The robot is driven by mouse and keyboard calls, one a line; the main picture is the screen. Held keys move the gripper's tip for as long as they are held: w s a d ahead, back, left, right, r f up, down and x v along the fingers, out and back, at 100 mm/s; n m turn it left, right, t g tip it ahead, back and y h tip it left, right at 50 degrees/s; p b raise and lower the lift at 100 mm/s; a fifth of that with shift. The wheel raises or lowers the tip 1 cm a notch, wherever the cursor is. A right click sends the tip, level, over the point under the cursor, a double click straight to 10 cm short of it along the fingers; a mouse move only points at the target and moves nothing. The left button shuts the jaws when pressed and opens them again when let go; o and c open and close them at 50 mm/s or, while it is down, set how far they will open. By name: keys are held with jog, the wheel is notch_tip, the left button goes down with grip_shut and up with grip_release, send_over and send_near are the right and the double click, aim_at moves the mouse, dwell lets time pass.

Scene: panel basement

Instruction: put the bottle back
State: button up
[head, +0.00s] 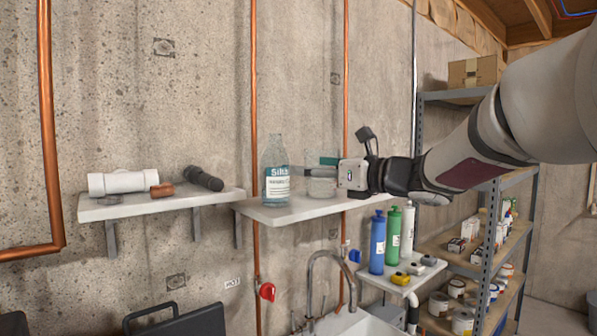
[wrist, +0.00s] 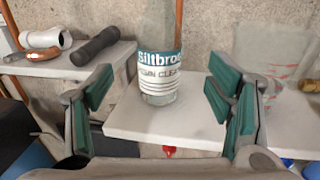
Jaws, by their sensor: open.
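The bottle (head: 276,172) is clear glass with a teal and white label. It stands upright on the middle wall shelf (head: 300,211), near its left end. My gripper (head: 326,162) is open and empty, to the right of the bottle in the head view. In the wrist view the bottle (wrist: 159,62) shows between the spread teal-padded fingers, beyond their tips, with its top cut off by the frame. I see no contact. A clear glass jar (head: 319,184) stands to the right of the bottle, partly overlapped by my gripper; the jar (wrist: 270,55) is behind the right finger in the wrist view.
The left shelf (head: 150,204) holds a white pipe fitting (head: 122,182), a copper piece and a dark cylinder (head: 203,179). Below right, blue (head: 377,243), green and white cartridges stand on a lower shelf. A metal rack (head: 478,240) is at right. A tap (head: 325,262) rises below the middle shelf.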

jog(key=shift+s+d, duration=0.25)
jog(key=shift+s, duration=0.1)
jog(key=s+d+r+m+t+h, duration=0.3)
jog(key=d+m+h, duration=0.4)
jog(key=m, duration=0.6)
jog(key=s+d+f+m+g+h, duration=0.1)
jog(key=s+d+f+m+h, duration=0.6)
jog(key=m, duration=0.8)
jog(key=s+a+f+m+g, duration=0.1)
jog(key=s+f+m+g, duration=0.2)
jog(key=s+f+m, duration=0.2)
jog(key=s+a+f+m+g+y, duration=0.1)
jog(key=s+f+m, duration=0.5)
jog(key=s, duration=0.6)
jog(key=s+a+f+m+g, duration=0.3)
jog(key=s+f+m+g, duration=0.2)
jog(key=s, duration=0.4)
jog(key=shift+f+m+g+y, duration=0.3)
jog(key=shift+f+y, duration=0.1)
jog(key=shift+f, duration=0.15)
jog(key=shift+w, duration=0.1)
